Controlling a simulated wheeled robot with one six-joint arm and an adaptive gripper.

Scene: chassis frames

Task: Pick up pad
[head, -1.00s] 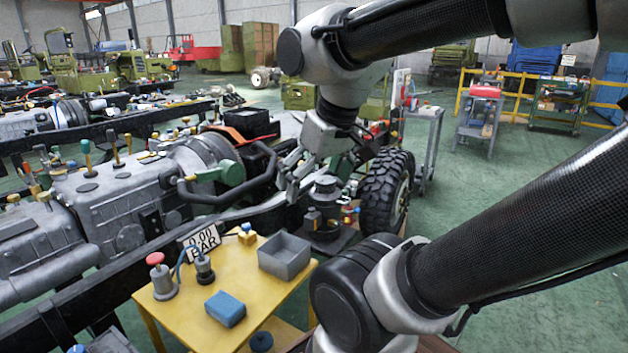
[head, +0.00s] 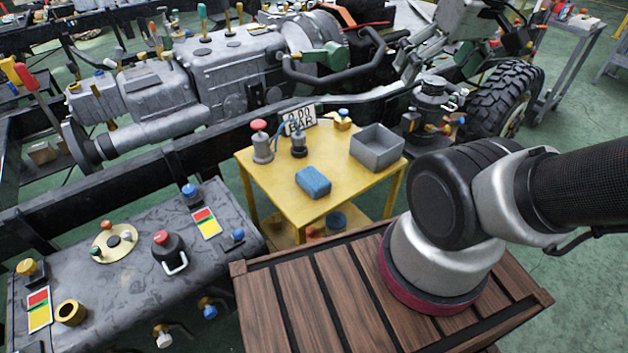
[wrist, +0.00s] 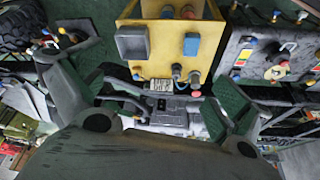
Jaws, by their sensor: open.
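The pad (head: 313,181) is a small blue block. It lies on the yellow table (head: 270,193), near the middle of its top. In the wrist view the blue pad (wrist: 191,45) shows on the same table, toward the top, beyond the fingers. My gripper (wrist: 150,85) has its two fingers spread wide, with nothing held between them. In the head view my gripper (head: 428,58) is at the top right, above and beyond the table, well apart from the pad.
A grey open box (head: 377,150), a red-capped cylinder (head: 261,145) and a gauge sign (head: 298,119) share the yellow table. A grey bench with fittings (head: 135,270) stands at left. An engine (head: 235,75) and a large tyre (head: 508,98) lie behind.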

